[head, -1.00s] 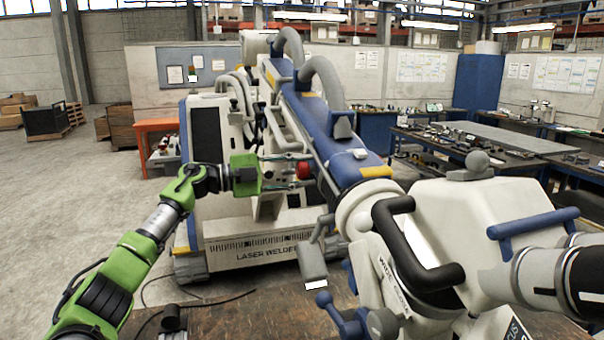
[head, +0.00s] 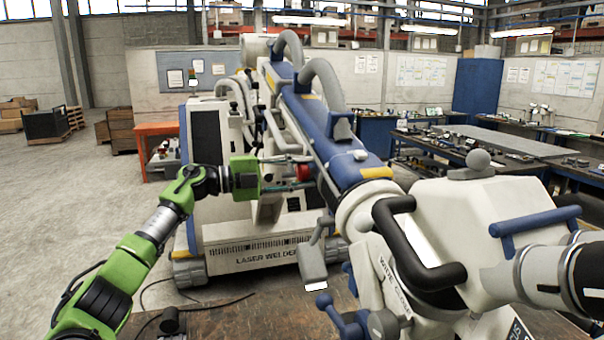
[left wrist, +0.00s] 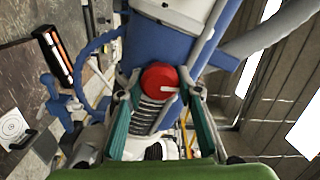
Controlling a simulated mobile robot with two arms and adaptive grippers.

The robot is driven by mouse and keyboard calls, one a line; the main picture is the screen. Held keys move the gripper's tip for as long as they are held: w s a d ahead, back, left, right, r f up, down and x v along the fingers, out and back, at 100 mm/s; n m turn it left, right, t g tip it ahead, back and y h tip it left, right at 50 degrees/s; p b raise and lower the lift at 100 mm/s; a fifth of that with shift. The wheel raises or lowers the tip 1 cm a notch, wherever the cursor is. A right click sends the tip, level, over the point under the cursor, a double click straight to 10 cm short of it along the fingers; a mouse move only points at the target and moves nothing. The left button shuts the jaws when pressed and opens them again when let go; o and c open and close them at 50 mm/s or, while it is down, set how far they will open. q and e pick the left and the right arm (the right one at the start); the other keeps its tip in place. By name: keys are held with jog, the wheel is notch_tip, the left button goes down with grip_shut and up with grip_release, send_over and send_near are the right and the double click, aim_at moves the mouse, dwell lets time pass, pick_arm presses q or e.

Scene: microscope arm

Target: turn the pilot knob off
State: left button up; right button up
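The pilot knob is a round red knob (left wrist: 160,79) with a short pale mark toward its right side in the left wrist view. It sits on the blue and white machine arm, and it shows small in the head view (head: 303,172). My left gripper (head: 296,172) reaches in from the left at the knob. Its two teal fingers stand apart, one on each side of the knob, in the left wrist view (left wrist: 161,92). Whether the fingertips touch the knob I cannot tell. My right gripper is not in view.
The large blue and white arm (head: 325,130) runs beside my left gripper. The laser welder cabinet (head: 258,250) stands behind it. A white microscope head with a black handle (head: 415,250) fills the lower right. Open floor (head: 70,220) lies at the left.

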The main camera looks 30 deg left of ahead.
pick_arm(q)
jog(key=o, duration=0.4)
jog(key=v, duration=1.2)
dwell(0.3)
